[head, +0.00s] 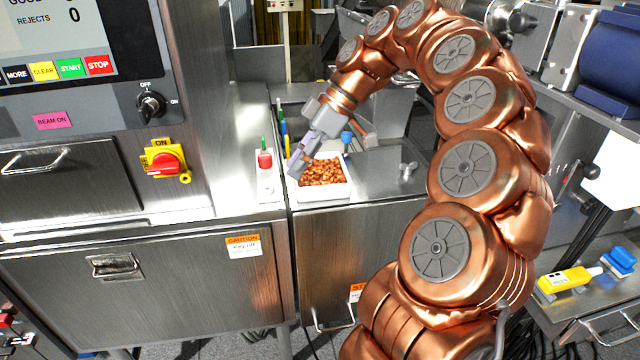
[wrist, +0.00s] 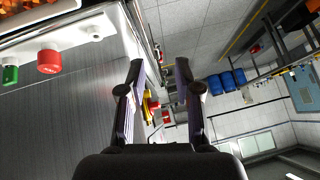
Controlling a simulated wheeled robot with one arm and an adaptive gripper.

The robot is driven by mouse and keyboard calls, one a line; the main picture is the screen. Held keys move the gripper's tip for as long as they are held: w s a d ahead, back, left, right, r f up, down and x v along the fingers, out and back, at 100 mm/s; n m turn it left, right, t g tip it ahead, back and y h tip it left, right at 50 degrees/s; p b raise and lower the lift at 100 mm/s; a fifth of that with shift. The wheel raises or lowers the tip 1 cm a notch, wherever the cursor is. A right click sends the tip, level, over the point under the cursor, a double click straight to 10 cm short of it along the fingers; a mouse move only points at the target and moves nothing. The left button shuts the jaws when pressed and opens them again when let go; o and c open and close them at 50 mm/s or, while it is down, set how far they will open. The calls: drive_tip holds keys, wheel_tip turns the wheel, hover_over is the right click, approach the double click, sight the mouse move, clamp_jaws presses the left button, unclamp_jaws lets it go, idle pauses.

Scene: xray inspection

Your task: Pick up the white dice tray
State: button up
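The white dice tray (head: 322,194) stands on the steel counter in the head view, filled with small orange-brown pieces. Its white wall (wrist: 38,18) also shows at the top left of the wrist view. My gripper (head: 296,168) is tilted down at the tray's left side in the head view and covers part of its rear left. I cannot tell whether a fingertip touches the rim. In the wrist view my gripper (wrist: 160,70) has its two fingers apart, with nothing between them. The tray lies off to the left of the fingers there.
A red button (head: 264,159) stands just left of the tray, beside the tall inspection machine with a red and yellow switch (head: 166,163). Small metal knobs (head: 408,170) lie on the counter to the right. A yellow device (head: 565,280) is on a lower-right shelf.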

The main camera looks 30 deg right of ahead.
sight(333, 185)
drive_tip(key=d+f, duration=0.1)
drive_tip(key=d, duration=0.3)
drive_tip(key=d+f+t+b, duration=0.1)
drive_tip(key=d+f, duration=0.1)
drive_tip(key=d, duration=0.3)
drive_tip(key=w+d+f+n+t+y, duration=0.1)
drive_tip(key=d+f, duration=0.1)
drive_tip(key=d, duration=0.3)
drive_tip(key=shift+d+f+b, duration=0.15)
drive_tip(key=shift+d+b, duration=0.1)
drive_tip(key=shift+b, duration=0.1)
drive_tip(key=shift+x, duration=1.2)
drive_tip(key=shift+p+x, duration=0.45)
drive_tip(key=shift+x, duration=2.15)
drive_tip(key=shift+w+a, duration=0.1)
clamp_jaws()
